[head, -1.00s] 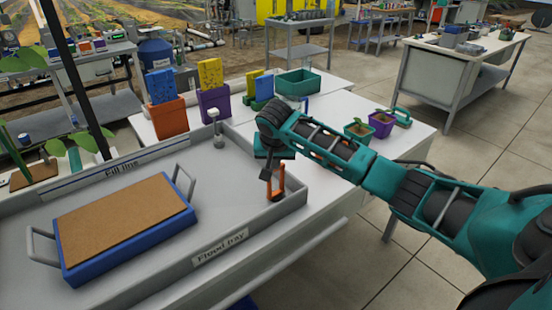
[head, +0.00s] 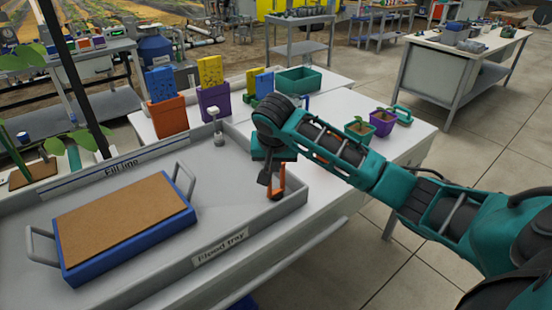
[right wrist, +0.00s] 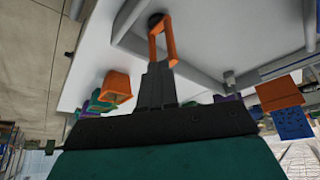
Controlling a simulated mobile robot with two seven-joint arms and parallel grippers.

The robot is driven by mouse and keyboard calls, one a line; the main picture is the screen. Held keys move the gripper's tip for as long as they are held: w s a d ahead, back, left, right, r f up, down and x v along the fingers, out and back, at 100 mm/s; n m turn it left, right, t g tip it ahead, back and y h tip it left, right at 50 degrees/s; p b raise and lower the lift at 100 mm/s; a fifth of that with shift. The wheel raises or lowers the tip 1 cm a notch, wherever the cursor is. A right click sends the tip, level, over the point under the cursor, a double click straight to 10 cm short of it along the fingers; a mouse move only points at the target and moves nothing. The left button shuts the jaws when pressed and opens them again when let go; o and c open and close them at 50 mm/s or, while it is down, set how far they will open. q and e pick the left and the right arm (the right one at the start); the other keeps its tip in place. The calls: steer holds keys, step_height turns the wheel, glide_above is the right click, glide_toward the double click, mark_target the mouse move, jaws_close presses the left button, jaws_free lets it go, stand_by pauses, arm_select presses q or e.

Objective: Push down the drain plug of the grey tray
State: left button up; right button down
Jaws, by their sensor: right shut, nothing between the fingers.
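The drain plug (head: 278,179) has an upright orange handle and stands in the near right corner of the grey flood tray (head: 215,185). In the right wrist view the orange handle (right wrist: 170,45) rises from a dark round base (right wrist: 155,20). My right gripper (head: 264,179) is shut and empty, with its dark fingers pointing down close beside the handle. In the right wrist view the fingertips (right wrist: 158,66) overlap the handle's end; I cannot tell whether they touch. The plug's foot is partly hidden in the head view. My left gripper is not in view.
A blue-framed brown mat tray (head: 120,217) with grey handles sits in the flood tray's left part. A grey post (head: 218,130) stands by the far wall. Orange (head: 168,118) and purple (head: 214,103) holders stand behind. The tray floor between mat and plug is clear.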

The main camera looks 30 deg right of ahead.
steer(key=v, duration=0.9)
steer(key=shift+f, duration=0.1)
steer(key=s+a+f+n+y, duration=0.3)
steer(key=s+a+f+n, duration=0.3)
steer(key=s+a+f, duration=0.45)
steer(key=s+d+f+n, duration=0.1)
steer(key=s+f+n, duration=0.15)
steer(key=s, duration=0.55)
steer(key=s+f+n, duration=0.1)
steer(key=s+f, duration=0.3)
steer(key=s, duration=0.4)
steer(key=w+a+f+t+y, duration=0.2)
steer(key=w+f+t, duration=0.4)
steer(key=w+f, duration=0.2)
steer(key=shift+a+f+t, duration=0.3)
steer(key=shift+f, duration=0.4)
steer(key=shift+w, duration=0.1)
